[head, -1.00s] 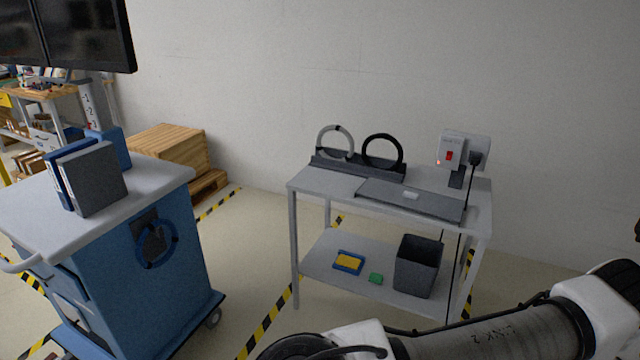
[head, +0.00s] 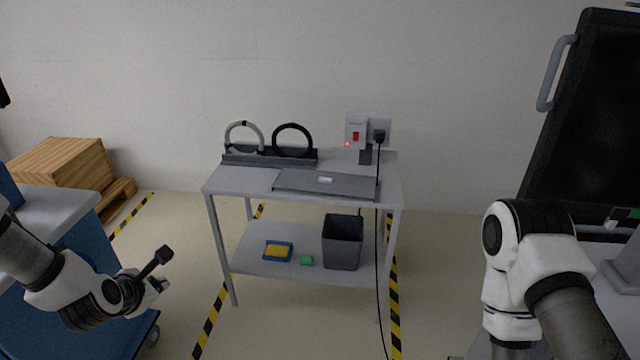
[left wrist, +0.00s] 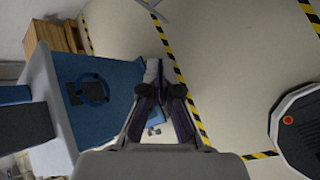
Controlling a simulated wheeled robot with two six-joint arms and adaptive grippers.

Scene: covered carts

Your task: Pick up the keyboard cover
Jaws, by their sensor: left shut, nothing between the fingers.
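The keyboard cover (head: 300,184) is a flat grey panel with a small pale handle (head: 325,180). It lies at the front of the top shelf of the grey cart (head: 240,186) in the head view. My left gripper (head: 157,286) is at the lower left, well apart from the cover and to the left of the cart. It is shut and empty, and its dark fingers show in the left wrist view (left wrist: 164,92). The cover cannot be made out in the left wrist view. My right arm shows at the right, but its gripper is out of view.
A stand with two rings (head: 268,160) sits behind the cover. A switch box (head: 356,133) with a hanging cable is at the back right. The lower shelf holds a dark bin (head: 342,244). A blue cart (left wrist: 110,115) stands near my left gripper.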

